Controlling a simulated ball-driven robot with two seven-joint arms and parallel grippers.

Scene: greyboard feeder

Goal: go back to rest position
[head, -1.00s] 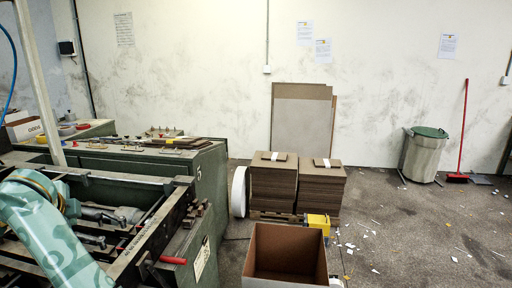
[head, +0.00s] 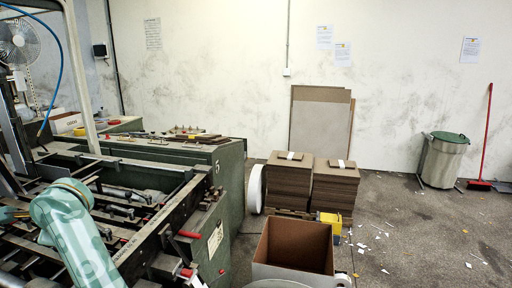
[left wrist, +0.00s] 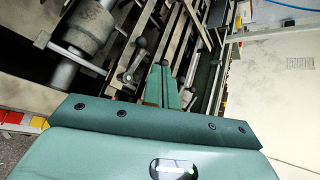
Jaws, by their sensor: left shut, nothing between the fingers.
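My left gripper (left wrist: 162,88) shows in the left wrist view with its two green fingers together and nothing between them. It points over the metal bars and rollers of the feeder machine (left wrist: 190,50). In the head view my left arm (head: 78,235) comes in at the lower left in front of the feeder machine (head: 165,215). I cannot make out the left fingertips there. My right gripper is in neither view.
A dark green cabinet (head: 228,195) adjoins the machine. A bin (head: 443,160) and red broom (head: 487,135) are at right. Scraps litter the floor.

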